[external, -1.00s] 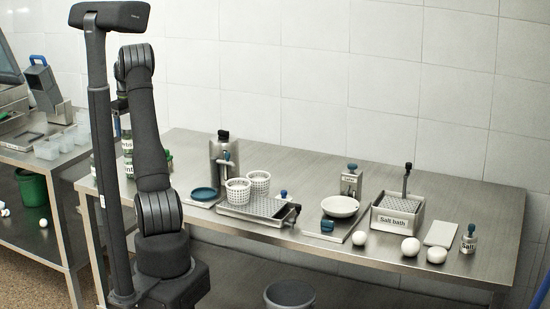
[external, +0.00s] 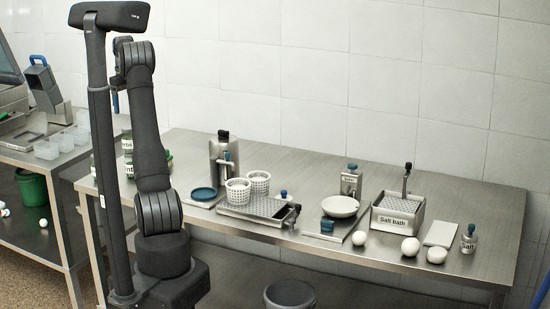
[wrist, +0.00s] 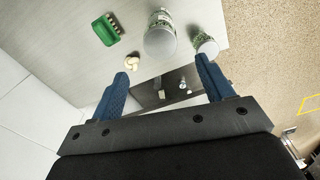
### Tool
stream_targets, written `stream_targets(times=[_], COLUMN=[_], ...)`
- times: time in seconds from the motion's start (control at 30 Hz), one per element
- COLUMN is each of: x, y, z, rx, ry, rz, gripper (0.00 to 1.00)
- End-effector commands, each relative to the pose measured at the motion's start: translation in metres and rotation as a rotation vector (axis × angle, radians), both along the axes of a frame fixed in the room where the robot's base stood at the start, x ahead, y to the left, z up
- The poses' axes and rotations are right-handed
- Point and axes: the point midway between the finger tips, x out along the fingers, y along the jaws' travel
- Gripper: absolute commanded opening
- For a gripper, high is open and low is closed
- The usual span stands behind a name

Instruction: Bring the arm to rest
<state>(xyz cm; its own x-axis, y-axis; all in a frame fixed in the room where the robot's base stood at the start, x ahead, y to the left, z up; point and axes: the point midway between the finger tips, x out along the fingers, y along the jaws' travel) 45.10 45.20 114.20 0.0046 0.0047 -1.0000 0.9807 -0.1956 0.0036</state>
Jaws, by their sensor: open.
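My gripper (wrist: 160,88) shows in the wrist view with its two blue fingers spread apart and nothing between them. Past the fingertips lie the table's edge and a darker area beyond it. In the external view my arm stands folded upright at the left of the steel table (external: 330,175). Two white perforated baskets (external: 238,191) (external: 259,182) stand at the tray (external: 258,207) near the middle of the table, well to the right of my arm.
Jars (wrist: 160,36) (wrist: 205,45), a green item (wrist: 106,30) and a small pale object (wrist: 132,62) are near my gripper in the wrist view. A white bowl (external: 340,206), the salt bath (external: 397,219) and white balls (external: 410,246) are at the table's right.

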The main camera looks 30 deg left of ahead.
Motion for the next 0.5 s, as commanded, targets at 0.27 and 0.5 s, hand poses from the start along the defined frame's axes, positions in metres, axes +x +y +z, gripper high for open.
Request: stream_targets(times=[0.27,0.5], x=[-0.001,-0.001], y=[-0.001,-0.001], z=[-0.064,-0.113], rx=[-0.008,-0.008], ry=[0.008,0.008], rz=[0.000,0.000], gripper=[0.73,0.73])
